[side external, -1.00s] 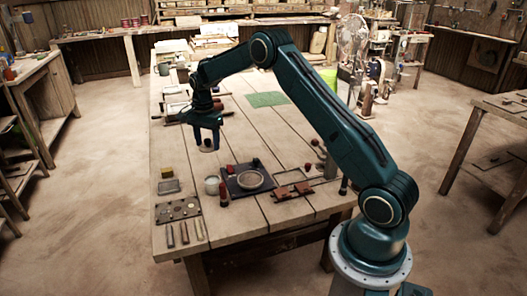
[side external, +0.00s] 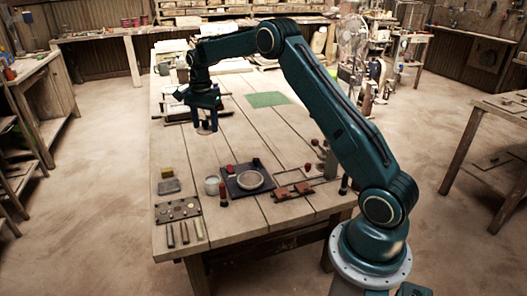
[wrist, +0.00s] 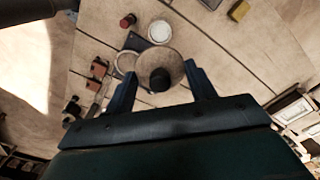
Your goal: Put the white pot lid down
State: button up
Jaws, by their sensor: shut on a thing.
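The white pot lid (side external: 207,130) hangs above the table under my gripper (side external: 206,122). In the wrist view the lid (wrist: 175,62) is a pale round disc with a dark knob, held between the two fingers of my gripper (wrist: 163,88). My gripper is shut on it; the exact contact points are hard to make out. The white pot (side external: 212,186) stands on the table nearer the front, clear of the lid. In the wrist view the pot (wrist: 159,31) shows just beyond the lid's edge.
A dark board (side external: 235,189) with a round dish (side external: 250,179) lies right of the pot. A dark red bottle (side external: 223,194) stands close by. Bare planks lie below the lid.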

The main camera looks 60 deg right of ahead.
jog(key=s+d+f, duration=0.1)
jog(key=s+d, duration=0.2)
jog(key=d, duration=0.4)
jog(key=s+d+f, duration=0.2)
jog(key=s+d, duration=0.1)
jog(key=d, duration=0.5)
send_over(279, 164)
notch_tip(279, 164, down, 2)
notch_tip(279, 164, down, 20)
jog(key=shift+d, duration=0.1)
dwell(0.4)
jog(key=shift+f, duration=0.1)
jog(key=o, duration=1)
jog(key=shift+c, duration=0.2)
notch_tip(279, 164, up, 12)
